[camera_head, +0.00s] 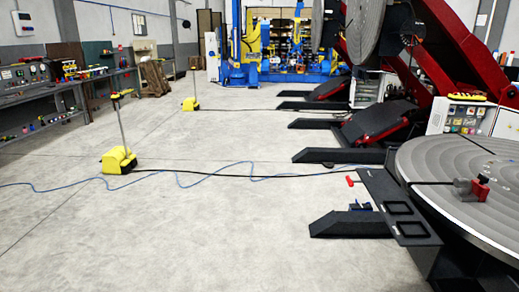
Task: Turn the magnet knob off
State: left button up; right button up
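A small red and grey device (480,189), which looks like the magnet, sits on the grooved round metal table (440,165) at the right. A dark knob-like piece shows on top of it, too small to tell which way it is turned. Neither of my grippers is in view, and nothing touches the device.
Black base plates and feet (345,226) of the positioner stick out left of the table, with a red handle (350,181) near them. Yellow foot pedals (118,161) with posts and cables lie on the floor. A workbench (60,95) lines the left wall. The middle floor is mostly clear.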

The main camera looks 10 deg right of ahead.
aim_at(483, 179)
jog(key=i, duration=2.2)
jog(key=i+z, duration=0.2)
jog(key=i, duration=0.35)
jog(key=i+j+z, duration=0.2)
jog(key=i, duration=0.3)
jog(key=i+j+z, duration=0.25)
jog(key=i, duration=0.25)
